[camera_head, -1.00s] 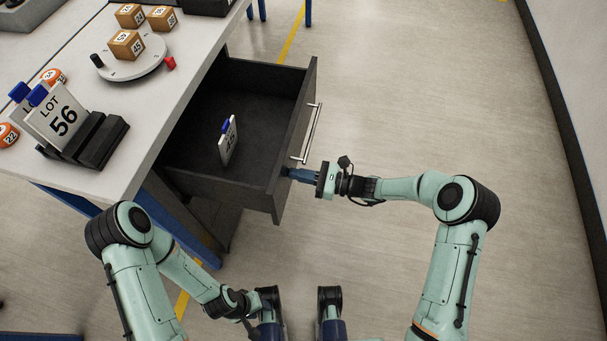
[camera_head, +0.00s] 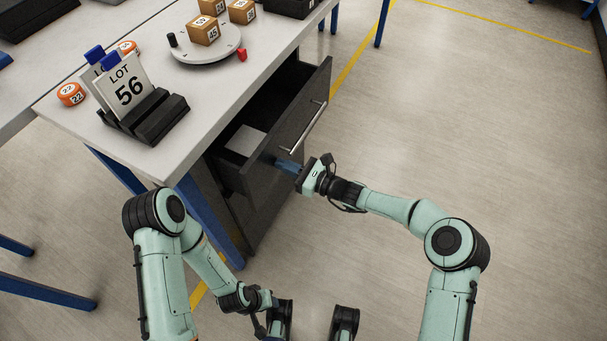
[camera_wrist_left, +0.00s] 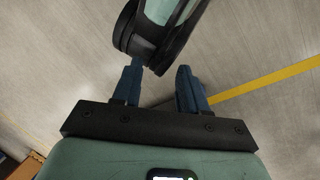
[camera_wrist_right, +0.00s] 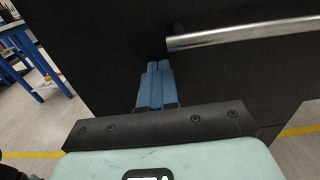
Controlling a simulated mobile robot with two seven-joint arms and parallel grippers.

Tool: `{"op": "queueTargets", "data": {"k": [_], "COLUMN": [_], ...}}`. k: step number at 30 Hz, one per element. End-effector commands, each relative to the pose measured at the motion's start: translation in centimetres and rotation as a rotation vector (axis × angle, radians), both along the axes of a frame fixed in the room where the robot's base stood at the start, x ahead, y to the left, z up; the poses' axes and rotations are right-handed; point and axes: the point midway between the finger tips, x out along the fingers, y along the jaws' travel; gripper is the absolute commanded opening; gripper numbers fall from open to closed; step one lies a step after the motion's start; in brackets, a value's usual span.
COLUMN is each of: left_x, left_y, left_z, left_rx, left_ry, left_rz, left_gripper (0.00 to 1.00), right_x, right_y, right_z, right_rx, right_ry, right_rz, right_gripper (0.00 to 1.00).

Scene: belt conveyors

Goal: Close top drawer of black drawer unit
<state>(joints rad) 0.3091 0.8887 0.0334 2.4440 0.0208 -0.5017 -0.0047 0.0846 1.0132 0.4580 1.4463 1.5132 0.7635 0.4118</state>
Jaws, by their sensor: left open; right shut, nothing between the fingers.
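The top drawer (camera_head: 290,127) of the black drawer unit (camera_head: 246,215) is partly open under the white table. Its front has a silver bar handle (camera_head: 308,128), which also shows in the right wrist view (camera_wrist_right: 240,35). A pale flat thing (camera_head: 246,141) shows inside the drawer. My right gripper (camera_head: 280,163) is shut and empty, its blue fingertips (camera_wrist_right: 158,70) at the drawer front beside the handle's near end; they seem to touch the front. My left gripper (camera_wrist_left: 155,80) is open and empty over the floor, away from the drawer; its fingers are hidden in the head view.
The table (camera_head: 190,150) holds a black card holder (camera_head: 150,115) with a LOT 56 card, orange balls (camera_head: 70,94), and a round turntable (camera_head: 215,52) with a box. Blue table legs (camera_head: 210,220) stand beside the unit. The floor at the right is clear.

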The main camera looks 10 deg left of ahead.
Motion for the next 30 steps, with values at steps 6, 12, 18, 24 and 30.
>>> {"op": "queueTargets", "data": {"k": [6, 12, 18, 24, 30], "left_x": [2.8, 5.1, 6.8, 5.6, 5.2], "left_y": [1.4, 2.6, 3.5, 3.7, 3.7], "left_z": [-2.4, -4.1, -5.1, -6.1, -6.4], "left_rx": [0.035, 0.066, 0.089, 0.088, 0.087], "left_ry": [-0.072, -0.134, -0.176, -0.136, -0.124], "left_rz": [0.031, 0.057, 0.074, 0.074, 0.074], "left_gripper": [0.43, 0.43, 0.43, 0.43, 0.43], "right_x": [1.2, 2.2, 2.9, 3.2, 3.3], "right_y": [4.1, 7.0, 9.0, 10.0, 10.3], "right_z": [-0.3, -0.3, -0.2, 0.0, 0.1], "right_rx": [0.003, 0.002, 0.001, 0.000, 0.002], "right_ry": [-0.002, -0.002, 0.000, -0.001, -0.002], "right_rz": [0.003, 0.002, 0.001, 0.000, -0.001], "right_gripper": [0.00, 0.00, 0.00, 0.00, 0.00]}}
